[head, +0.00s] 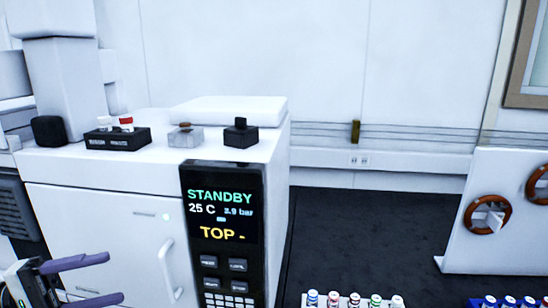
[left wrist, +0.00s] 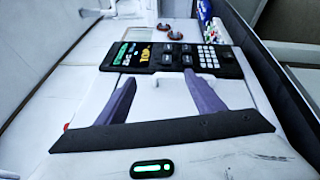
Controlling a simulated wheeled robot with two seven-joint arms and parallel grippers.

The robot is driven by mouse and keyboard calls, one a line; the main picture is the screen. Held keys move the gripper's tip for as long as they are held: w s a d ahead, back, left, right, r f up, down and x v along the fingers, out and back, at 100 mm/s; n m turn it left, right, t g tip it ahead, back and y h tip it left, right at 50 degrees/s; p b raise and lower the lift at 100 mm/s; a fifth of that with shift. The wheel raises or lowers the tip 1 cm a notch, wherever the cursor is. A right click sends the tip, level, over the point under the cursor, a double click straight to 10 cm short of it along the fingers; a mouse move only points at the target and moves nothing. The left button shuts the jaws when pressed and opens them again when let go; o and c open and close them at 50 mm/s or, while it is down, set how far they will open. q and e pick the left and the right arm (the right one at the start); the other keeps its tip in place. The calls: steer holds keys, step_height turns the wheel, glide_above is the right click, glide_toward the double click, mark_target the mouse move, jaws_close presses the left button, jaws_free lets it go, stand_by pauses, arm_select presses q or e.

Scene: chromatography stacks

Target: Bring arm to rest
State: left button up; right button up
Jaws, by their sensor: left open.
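My left gripper (head: 92,281) is at the lower left of the head view, in front of the white chromatography machine (head: 100,212). Its two purple-grey fingers are spread apart with nothing between them. In the left wrist view the open fingers of my left gripper (left wrist: 160,98) point toward the machine's front, with the dark control panel (left wrist: 165,60) beyond them. The panel also shows in the head view (head: 222,265), reading STANDBY, 25 C and TOP. My right gripper is not in view.
On the machine's top stand a black rack (head: 118,139) with small capped vials, a grey block (head: 185,137) and a black block (head: 240,135). Several capped vials (head: 355,300) stand at the bottom edge. A white panel with brown rings (head: 500,240) is at right. The dark surface between is clear.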

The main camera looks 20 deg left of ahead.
arm_select(q)
steer(key=s+d+f+m+g+y, duration=0.2)
steer(key=f+y, duration=0.2)
steer(key=f, duration=0.8)
steer(key=s+d+f+m+g+y, duration=0.25)
steer(key=f+y, duration=0.25)
steer(key=f, duration=0.7)
steer(key=s+d+f+m+g+y, duration=0.1)
steer(key=d+f+m+g+y, duration=0.2)
steer(key=f, duration=0.9)
steer(key=s+d+r+m+t, duration=0.1)
steer(key=d+m+t, duration=0.3)
steer(key=d, duration=1.8)
steer(key=shift+s+d+r+y, duration=0.25)
steer(key=shift+s+d+y, duration=0.05)
steer(key=shift+s+d, duration=0.1)
